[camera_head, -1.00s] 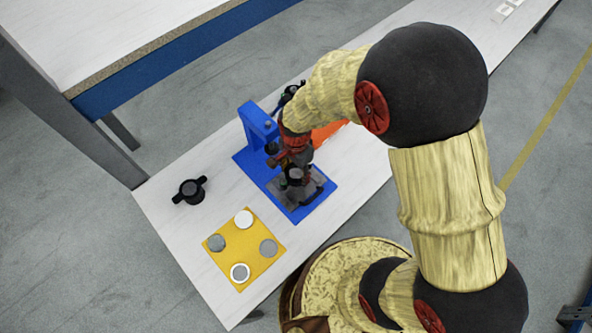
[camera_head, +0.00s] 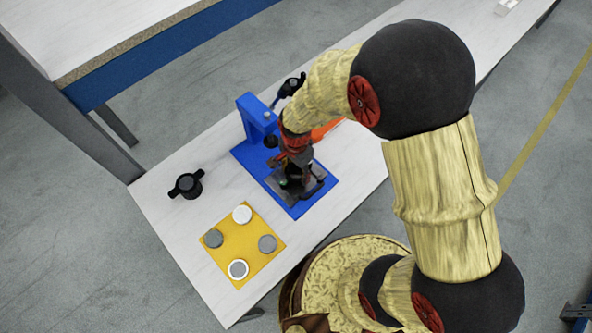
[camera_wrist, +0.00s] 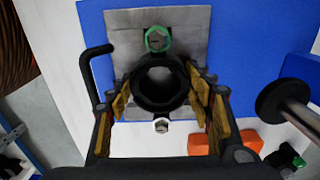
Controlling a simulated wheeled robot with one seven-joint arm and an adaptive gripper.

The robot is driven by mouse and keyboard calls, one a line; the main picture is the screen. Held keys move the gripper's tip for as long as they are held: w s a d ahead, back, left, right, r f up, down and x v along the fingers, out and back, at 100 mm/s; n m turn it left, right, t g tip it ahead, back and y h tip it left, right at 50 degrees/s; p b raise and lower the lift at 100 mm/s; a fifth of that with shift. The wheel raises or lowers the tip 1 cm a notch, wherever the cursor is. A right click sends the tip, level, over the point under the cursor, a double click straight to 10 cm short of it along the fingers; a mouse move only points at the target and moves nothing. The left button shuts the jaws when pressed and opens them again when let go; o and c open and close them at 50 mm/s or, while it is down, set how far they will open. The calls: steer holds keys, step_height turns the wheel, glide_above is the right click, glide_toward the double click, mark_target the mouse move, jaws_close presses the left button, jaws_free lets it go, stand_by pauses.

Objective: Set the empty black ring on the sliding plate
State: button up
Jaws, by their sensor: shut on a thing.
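My gripper (camera_wrist: 160,92) is shut on the black ring (camera_wrist: 160,105), with a yellowish finger pad on each side of it. In the wrist view the ring's hole is open, with grey showing through it. The ring is over the grey sliding plate (camera_wrist: 190,22), between a green hex piece (camera_wrist: 158,38) and a silver one (camera_wrist: 161,125); I cannot tell whether it touches the plate. In the head view my gripper (camera_head: 293,178) is low over the plate (camera_head: 312,191) on the blue press base (camera_head: 300,209), mostly hiding the ring.
The blue press upright (camera_head: 252,118) and black-knobbed lever (camera_head: 293,85) stand close behind my gripper. An orange part (camera_head: 328,128) lies beside them. A two-armed black piece (camera_head: 187,186) and a yellow mat (camera_head: 241,246) with several round discs lie on the white table.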

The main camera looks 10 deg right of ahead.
steer(key=shift+f, duration=0.1)
stand_by(0.7)
steer(key=o, duration=0.8)
steer(key=o, duration=0.4)
steer(key=shift+o, duration=0.6)
step_height(320, 180, up, 12)
